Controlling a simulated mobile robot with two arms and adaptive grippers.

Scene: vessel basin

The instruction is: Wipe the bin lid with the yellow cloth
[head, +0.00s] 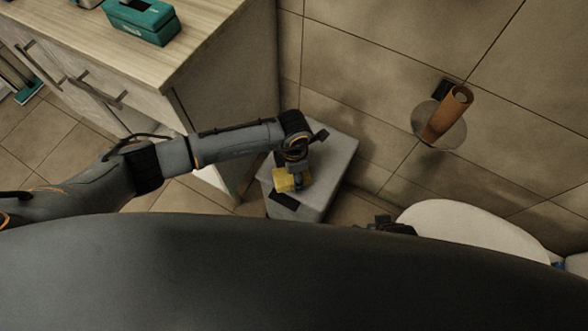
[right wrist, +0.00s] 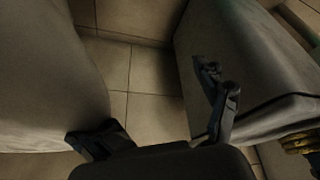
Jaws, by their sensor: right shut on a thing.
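The grey bin lid (head: 338,156) is the flat top of a box-shaped bin beside the cabinet in the head view. The yellow cloth (head: 284,182) is at the lid's left part, under my left gripper (head: 296,182). That gripper points down and appears shut on the cloth; its fingertips are partly hidden. The right wrist view shows the bin (right wrist: 232,52) and some yellow cloth (right wrist: 301,141) at the right edge. My right gripper (right wrist: 165,118) is low beside the bin, fingers apart, with no held object visible between them. In the head view it is mostly hidden by my body.
A wooden-topped cabinet (head: 190,40) with a green box (head: 142,22) stands left of the bin. A brown cylinder (head: 448,114) is mounted on the tiled wall. A white rounded fixture (head: 470,232) is at the right. Tiled floor (right wrist: 120,65) shows between it and the bin.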

